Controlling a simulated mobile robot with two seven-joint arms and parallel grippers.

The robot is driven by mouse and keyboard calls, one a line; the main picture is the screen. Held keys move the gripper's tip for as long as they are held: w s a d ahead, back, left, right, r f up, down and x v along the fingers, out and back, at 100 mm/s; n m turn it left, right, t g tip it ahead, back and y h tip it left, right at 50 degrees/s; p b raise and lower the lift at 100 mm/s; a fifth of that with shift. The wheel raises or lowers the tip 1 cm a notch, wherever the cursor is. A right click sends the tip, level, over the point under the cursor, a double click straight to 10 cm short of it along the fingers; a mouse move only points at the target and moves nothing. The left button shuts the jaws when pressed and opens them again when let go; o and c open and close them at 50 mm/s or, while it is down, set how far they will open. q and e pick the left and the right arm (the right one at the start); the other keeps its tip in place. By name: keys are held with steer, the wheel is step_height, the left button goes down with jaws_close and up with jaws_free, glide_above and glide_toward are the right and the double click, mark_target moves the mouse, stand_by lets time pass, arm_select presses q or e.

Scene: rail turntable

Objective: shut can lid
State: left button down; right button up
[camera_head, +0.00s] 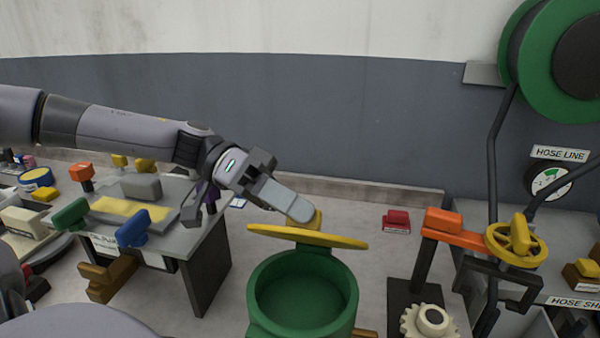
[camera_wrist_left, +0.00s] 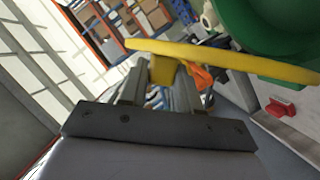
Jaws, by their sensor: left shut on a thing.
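A green can (camera_head: 302,300) stands at the bottom middle of the head view, and its open mouth shows a dark green inside. Its yellow lid (camera_head: 308,236) is raised above the back of the rim, seen nearly edge-on. My left gripper (camera_head: 308,216) reaches in from the left and is shut on the yellow knob (camera_head: 318,220) of the lid. In the left wrist view the knob (camera_wrist_left: 162,72) sits between the fingers, with the lid (camera_wrist_left: 225,58) across the top and the green can (camera_wrist_left: 285,25) at upper right. My right gripper is not in view.
A grey workbench (camera_head: 205,245) with coloured blocks stands left of the can. On the right are an orange arm (camera_head: 452,229), a yellow handwheel (camera_head: 517,240) and a pale gear (camera_head: 430,321). A red block (camera_head: 396,218) lies behind. The floor behind the can is fairly clear.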

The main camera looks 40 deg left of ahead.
arm_select(q)
steer(key=shift+s+d+f+m+p, duration=0.3)
steer(key=shift+s+f+m+p, duration=0.1)
steer(key=shift+s+p, duration=0.2)
steer(key=c, duration=0.9)
jaws_free()
step_height(320, 180, up, 20)
stand_by(0.4)
